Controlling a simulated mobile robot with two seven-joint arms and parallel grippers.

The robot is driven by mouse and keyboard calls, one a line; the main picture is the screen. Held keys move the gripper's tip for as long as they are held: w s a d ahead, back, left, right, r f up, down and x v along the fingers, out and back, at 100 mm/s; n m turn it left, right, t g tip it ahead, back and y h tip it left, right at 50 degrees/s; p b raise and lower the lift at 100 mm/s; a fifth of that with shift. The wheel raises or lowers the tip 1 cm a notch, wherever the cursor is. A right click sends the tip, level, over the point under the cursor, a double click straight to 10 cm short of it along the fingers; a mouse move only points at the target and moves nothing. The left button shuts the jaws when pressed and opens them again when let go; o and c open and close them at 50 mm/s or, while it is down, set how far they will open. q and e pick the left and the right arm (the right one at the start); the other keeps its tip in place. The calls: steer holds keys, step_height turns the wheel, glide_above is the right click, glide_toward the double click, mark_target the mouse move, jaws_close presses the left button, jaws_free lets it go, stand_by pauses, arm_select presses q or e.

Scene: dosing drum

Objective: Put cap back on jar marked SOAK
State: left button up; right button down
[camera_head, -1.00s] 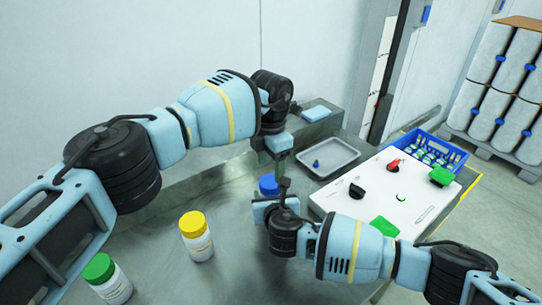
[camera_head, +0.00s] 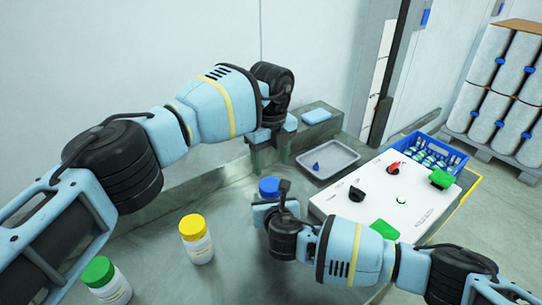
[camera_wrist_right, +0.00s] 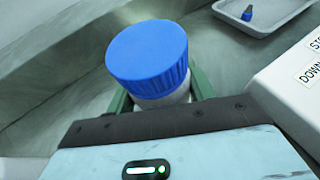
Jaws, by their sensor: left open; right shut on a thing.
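A white jar (camera_wrist_right: 176,97) with a ribbed blue cap (camera_wrist_right: 147,58) stands between the green fingers of my right gripper (camera_wrist_right: 160,96), which is shut on the jar. The blue cap sits on top of the jar and looks level; I cannot tell how tightly it sits. In the head view the cap (camera_head: 269,187) shows just behind my right gripper (camera_head: 270,202), and most of the jar is hidden. My left gripper (camera_head: 268,158) is open and empty, behind and above the cap, apart from it. No SOAK label is readable.
A yellow-capped jar (camera_head: 197,241) and a green-capped jar (camera_head: 106,283) stand at the left front. A grey tray (camera_head: 345,154) holds a small blue-topped item (camera_head: 317,166). A white panel (camera_head: 420,195) with knobs and a blue crate (camera_head: 457,157) lie to the right.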

mark_target(271, 184)
arm_select(q)
steer(key=n, duration=0.5)
steer(key=shift+r, duration=0.3)
steer(key=shift+f, duration=4)
steer(key=c, duration=0.8)
steer(key=m, duration=1.4)
steer(key=shift+m, duration=0.3)
steer(key=m, duration=0.4)
steer(key=shift+m, duration=0.4)
